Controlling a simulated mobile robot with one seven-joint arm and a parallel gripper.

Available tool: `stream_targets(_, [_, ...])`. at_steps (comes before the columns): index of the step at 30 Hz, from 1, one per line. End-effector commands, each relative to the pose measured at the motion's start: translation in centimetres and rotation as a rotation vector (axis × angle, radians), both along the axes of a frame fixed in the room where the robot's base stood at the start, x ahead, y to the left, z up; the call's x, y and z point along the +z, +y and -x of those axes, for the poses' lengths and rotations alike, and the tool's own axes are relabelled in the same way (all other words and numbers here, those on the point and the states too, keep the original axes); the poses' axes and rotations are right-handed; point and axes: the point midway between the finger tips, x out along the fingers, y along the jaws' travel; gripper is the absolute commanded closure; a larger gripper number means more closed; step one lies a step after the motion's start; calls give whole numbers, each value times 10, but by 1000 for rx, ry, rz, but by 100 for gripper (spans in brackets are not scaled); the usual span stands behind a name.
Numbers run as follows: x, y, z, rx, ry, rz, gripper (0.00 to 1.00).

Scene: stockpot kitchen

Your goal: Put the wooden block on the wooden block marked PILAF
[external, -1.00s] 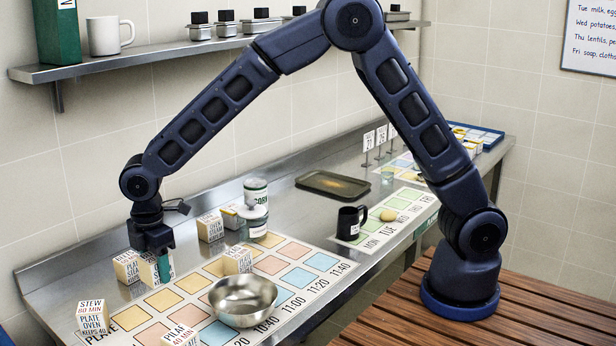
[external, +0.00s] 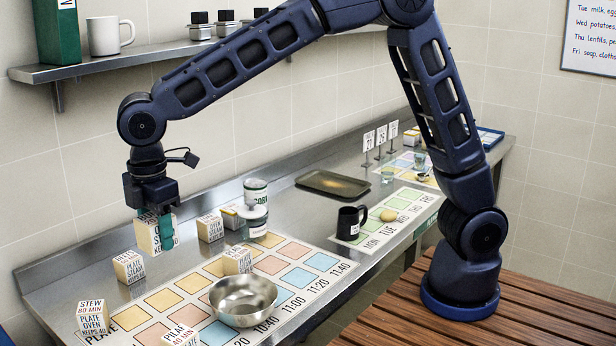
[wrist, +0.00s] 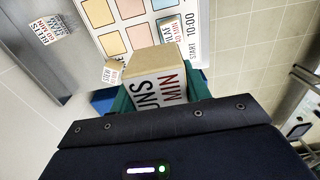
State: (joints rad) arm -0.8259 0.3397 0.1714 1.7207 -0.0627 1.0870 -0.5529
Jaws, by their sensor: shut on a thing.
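My gripper (external: 162,228) is shut on a cream wooden block (external: 147,236) with dark lettering, held in the air above the back left of the counter. In the wrist view the held block (wrist: 157,72) sits between the teal fingers; part of its lettering ends in "NS" and "MIN". The wooden block marked PILAF (external: 181,336) stands on the printed board at the front, cut by the lower picture edge. It also shows in the wrist view (wrist: 168,30), beyond the held block and partly hidden by it. My gripper is well above and behind it.
A metal bowl (external: 243,301) stands right of the PILAF block. A STEW block (external: 92,317) is at the left, and another lettered block (external: 129,266) stands below my gripper. More blocks (external: 210,227) and a lidded jar (external: 254,220) stand behind the board.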

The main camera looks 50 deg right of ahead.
Motion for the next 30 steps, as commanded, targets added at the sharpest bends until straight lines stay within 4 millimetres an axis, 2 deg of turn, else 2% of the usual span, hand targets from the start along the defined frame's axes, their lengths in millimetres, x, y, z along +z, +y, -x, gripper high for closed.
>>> stream_targets(1, [6, 4, 11, 5, -2, -2, 79])
stream_targets(3, [10, 7, 22, 3, -2, -1, 79])
stream_targets(8, [4, 10, 32, 2, -1, 2, 79])
stream_targets(24, [-109, 10, 33, 2, 0, 4, 79])
stream_targets(30, [-137, 10, 32, 3, -2, 1, 79])
